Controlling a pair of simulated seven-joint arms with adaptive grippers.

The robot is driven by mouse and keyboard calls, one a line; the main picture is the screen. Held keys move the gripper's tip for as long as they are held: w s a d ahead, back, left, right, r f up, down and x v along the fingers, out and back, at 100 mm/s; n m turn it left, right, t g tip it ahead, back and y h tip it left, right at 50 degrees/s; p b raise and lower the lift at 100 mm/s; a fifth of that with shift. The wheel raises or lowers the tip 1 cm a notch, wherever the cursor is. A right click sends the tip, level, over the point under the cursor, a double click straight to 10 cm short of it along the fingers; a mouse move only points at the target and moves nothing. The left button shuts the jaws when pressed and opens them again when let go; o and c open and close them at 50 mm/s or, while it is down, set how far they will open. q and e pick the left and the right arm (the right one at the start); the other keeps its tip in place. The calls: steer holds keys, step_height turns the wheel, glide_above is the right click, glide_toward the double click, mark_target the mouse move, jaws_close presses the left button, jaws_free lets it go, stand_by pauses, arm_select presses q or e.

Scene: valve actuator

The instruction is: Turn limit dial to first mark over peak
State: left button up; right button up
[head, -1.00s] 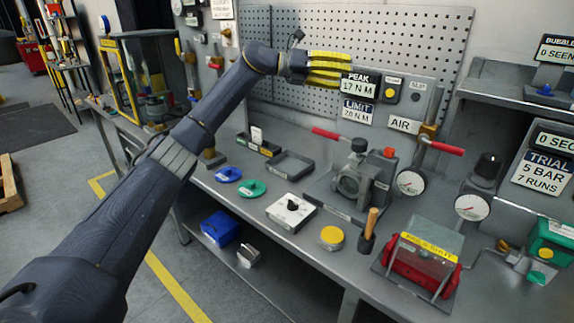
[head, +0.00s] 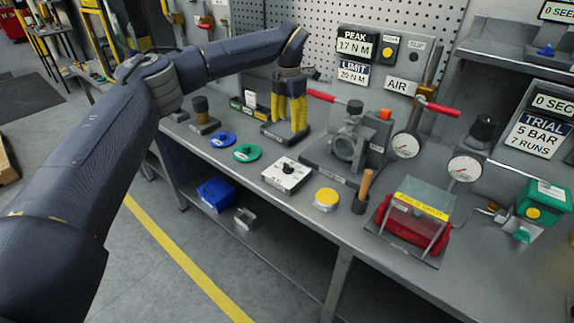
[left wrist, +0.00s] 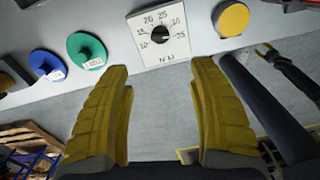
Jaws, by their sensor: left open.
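The limit dial (head: 287,175) is a white box with a black knob on the bench. In the left wrist view the dial (left wrist: 160,36) shows marks around its knob, with 10, 20, 25 and 35 fairly legible; where the knob points is unclear. The display reads PEAK 17 N M (head: 356,43) and LIMIT 20 N M (head: 353,73). My left gripper (head: 289,132) points down with yellow fingers by the black tray, behind the dial and apart from it. In the left wrist view its fingers (left wrist: 162,75) are spread and empty. My right gripper is not seen.
Blue (head: 222,139) and green (head: 247,152) discs lie left of the dial. A yellow round piece (head: 327,199) and a wooden-handled tool (head: 364,186) stand right of it. The valve (head: 347,144) with red-handled levers is behind. The bench in front of the dial is clear.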

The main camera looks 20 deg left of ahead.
mark_target(289, 165)
arm_select(q)
step_height(289, 165, down, 17)
stand_by(0.7)
jaws_close()
stand_by(0.4)
